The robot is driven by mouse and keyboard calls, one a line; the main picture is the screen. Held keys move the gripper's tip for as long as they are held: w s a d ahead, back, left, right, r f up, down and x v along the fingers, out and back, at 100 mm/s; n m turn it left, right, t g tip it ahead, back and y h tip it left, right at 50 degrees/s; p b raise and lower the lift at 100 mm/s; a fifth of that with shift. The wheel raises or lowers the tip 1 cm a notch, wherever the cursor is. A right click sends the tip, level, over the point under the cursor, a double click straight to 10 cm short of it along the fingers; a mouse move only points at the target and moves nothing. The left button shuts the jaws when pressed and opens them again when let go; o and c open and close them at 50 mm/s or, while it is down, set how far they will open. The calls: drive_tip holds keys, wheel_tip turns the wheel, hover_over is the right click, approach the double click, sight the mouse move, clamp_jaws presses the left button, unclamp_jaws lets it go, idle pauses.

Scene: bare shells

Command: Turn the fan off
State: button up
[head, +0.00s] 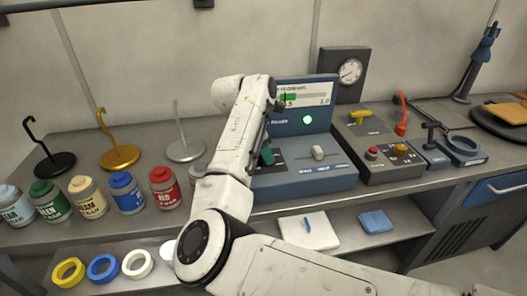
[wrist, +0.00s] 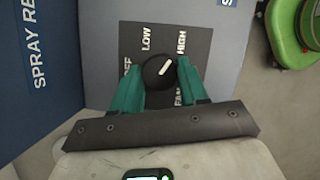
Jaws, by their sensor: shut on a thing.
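The fan knob (wrist: 155,78) is round and black with a white pointer mark. It sits on a dark label plate (wrist: 160,40) reading LOW and HIGH, with a partly covered label at left and FAN below. The pointer slants up and right, toward HIGH. My gripper (wrist: 158,72) has teal fingers on both sides of the knob and is shut on it. In the head view my gripper (head: 267,156) is over the left part of the blue-grey control box (head: 300,182); my arm hides the knob there.
A grey slider handle (head: 318,152) is right of my gripper on the box. A display panel (head: 306,97) with a green bar and lit green dot rises behind. Paint jars (head: 163,188) stand left, and a box with buttons (head: 385,172) stands right. A green round thing (wrist: 295,30) is at the wrist view's upper right.

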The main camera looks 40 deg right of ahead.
drive_tip(key=shift+n, duration=0.4)
drive_tip(key=n+t+b, duration=0.1)
drive_tip(key=n, duration=0.1)
drive_tip(key=n+t+b, duration=0.1)
drive_tip(key=n+b, duration=0.1)
drive_tip(key=n, duration=0.1)
drive_tip(key=shift+s+f+n, duration=0.15)
drive_tip(key=shift+n, duration=0.15)
drive_tip(key=n+t+b, duration=0.1)
drive_tip(key=n+b, duration=0.1)
drive_tip(key=n+t+y+b, duration=0.1)
drive_tip(key=n+b, duration=0.1)
drive_tip(key=n, duration=0.1)
drive_tip(key=shift+s+d+b, duration=0.1)
drive_tip(key=shift+b, duration=0.2)
drive_tip(key=n+t+y+b, duration=0.1)
drive_tip(key=n+b, duration=0.2)
drive_tip(key=n+y+b, duration=0.1)
drive_tip(key=n+b, duration=0.2)
drive_tip(key=shift+s+d+n+t, duration=0.1)
drive_tip(key=shift+d+n+t, duration=0.05)
drive_tip(key=shift+n+t, duration=0.25)
drive_tip(key=n+y+b, duration=0.2)
drive_tip(key=n+b, duration=0.2)
drive_tip(key=n, duration=0.1)
drive_tip(key=shift+d+n, duration=0.15)
drive_tip(key=shift+n, duration=0.15)
drive_tip(key=shift+r, duration=0.2)
drive_tip(key=o, duration=1)
drive_tip(key=shift+o, duration=0.2)
